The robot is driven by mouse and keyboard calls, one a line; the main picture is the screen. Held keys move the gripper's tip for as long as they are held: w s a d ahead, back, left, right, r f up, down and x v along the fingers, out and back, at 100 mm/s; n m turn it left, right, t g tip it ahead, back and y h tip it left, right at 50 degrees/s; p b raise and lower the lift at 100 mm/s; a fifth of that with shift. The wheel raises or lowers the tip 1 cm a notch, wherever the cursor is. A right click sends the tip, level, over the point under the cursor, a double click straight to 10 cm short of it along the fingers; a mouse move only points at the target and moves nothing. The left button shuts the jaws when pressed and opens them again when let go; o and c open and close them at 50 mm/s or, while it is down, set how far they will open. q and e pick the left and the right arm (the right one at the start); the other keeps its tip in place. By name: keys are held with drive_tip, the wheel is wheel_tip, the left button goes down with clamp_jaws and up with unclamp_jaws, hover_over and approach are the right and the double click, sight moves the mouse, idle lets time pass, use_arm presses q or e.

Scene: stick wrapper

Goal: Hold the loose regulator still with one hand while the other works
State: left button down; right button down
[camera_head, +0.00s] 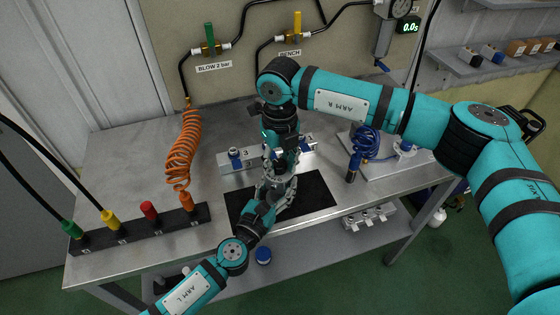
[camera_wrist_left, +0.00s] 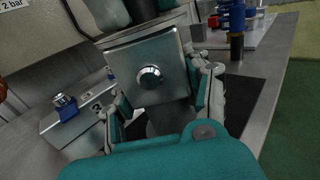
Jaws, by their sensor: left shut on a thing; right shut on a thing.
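The loose regulator, a silver square block with a round port on its face (camera_wrist_left: 150,77), is between the fingers of my left gripper (camera_wrist_left: 163,92) in the left wrist view. My left gripper (camera_head: 277,186) is shut on it above the black mat (camera_head: 315,192) in the head view. My right gripper (camera_head: 281,155) comes down from above, close over the left one. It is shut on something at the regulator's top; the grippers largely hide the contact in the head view. Only dark and teal parts of my right arm show at the top of the left wrist view.
A grey rack block (camera_head: 232,164) with a blue-topped fitting stands behind the mat. An orange coiled hose (camera_head: 183,150) and a black plug strip (camera_head: 140,230) are left. A blue coiled hose (camera_head: 365,141) stands right. The bench (camera_head: 125,165) has clear room at back left.

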sight(280, 164)
use_arm(q)
drive_tip(key=shift+s, duration=0.1)
use_arm(e)
drive_tip(key=shift+w+r+m, duration=0.1)
drive_tip(key=shift+m, duration=0.5)
use_arm(q)
drive_tip(key=shift+f, duration=0.1)
use_arm(e)
drive_tip(key=c, duration=0.9)
unclamp_jaws()
drive_tip(key=shift+c, duration=0.2)
wheel_tip(280, 164, up, 12)
